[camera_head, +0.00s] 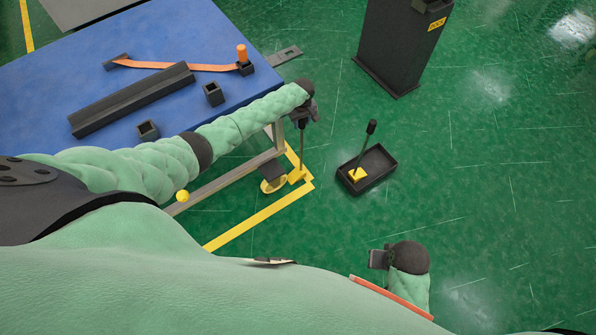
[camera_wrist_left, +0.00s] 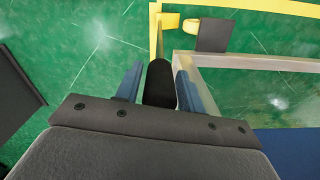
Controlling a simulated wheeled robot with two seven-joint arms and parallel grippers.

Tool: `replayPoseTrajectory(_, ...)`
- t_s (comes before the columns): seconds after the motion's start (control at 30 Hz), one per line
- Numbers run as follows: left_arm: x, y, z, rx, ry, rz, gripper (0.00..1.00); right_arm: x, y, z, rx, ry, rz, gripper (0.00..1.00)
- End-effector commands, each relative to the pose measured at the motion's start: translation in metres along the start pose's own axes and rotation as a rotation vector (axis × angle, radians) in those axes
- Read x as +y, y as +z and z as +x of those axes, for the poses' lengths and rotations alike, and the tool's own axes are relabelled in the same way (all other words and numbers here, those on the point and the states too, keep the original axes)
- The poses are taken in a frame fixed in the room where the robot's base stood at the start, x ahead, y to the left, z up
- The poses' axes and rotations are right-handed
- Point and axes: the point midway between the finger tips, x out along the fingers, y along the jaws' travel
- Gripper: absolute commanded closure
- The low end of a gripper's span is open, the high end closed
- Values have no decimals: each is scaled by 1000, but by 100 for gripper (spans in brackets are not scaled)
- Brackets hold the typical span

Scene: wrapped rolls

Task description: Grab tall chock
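A chock with a yellow base (camera_head: 297,174), a thin upright rod and a black grip stands on the floor by the cart's wheel. My left gripper (camera_head: 312,113) is above it, at the top of the rod. In the left wrist view the black grip (camera_wrist_left: 160,86) sits between the two blue fingers of my left gripper (camera_wrist_left: 160,80). The fingers look open around it, with a narrow gap on the left side. A second handled chock (camera_head: 358,174) stands tilted in a black tray. My right gripper (camera_head: 378,259) is low in the head view, away from both; its fingers are unclear.
The black tray (camera_head: 382,177) lies on the green floor. A blue-topped cart (camera_head: 60,85) bears a dark channel (camera_head: 130,100), an orange strap (camera_head: 175,66) and small black blocks. A dark cabinet (camera_head: 400,45) stands behind. The floor at the right is free.

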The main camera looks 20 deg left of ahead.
Motion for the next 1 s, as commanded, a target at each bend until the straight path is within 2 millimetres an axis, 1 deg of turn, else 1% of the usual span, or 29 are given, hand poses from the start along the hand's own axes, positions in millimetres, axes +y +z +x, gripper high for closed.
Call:
replayPoseTrajectory(0.03,0,0,0,0,0,0,72,0,0,0,0,0,0,64)
replayPoseTrajectory(0.17,0,0,0,0,0,0,97,0,0,0,1,0,0,64)
replayPoseTrajectory(0.2,0,0,0,0,0,0,100,0,0,0,1,0,0,64)
replayPoseTrajectory(1.0,0,0,0,-1,-1,0,100,0,0,-1,-1,-1,0,64)
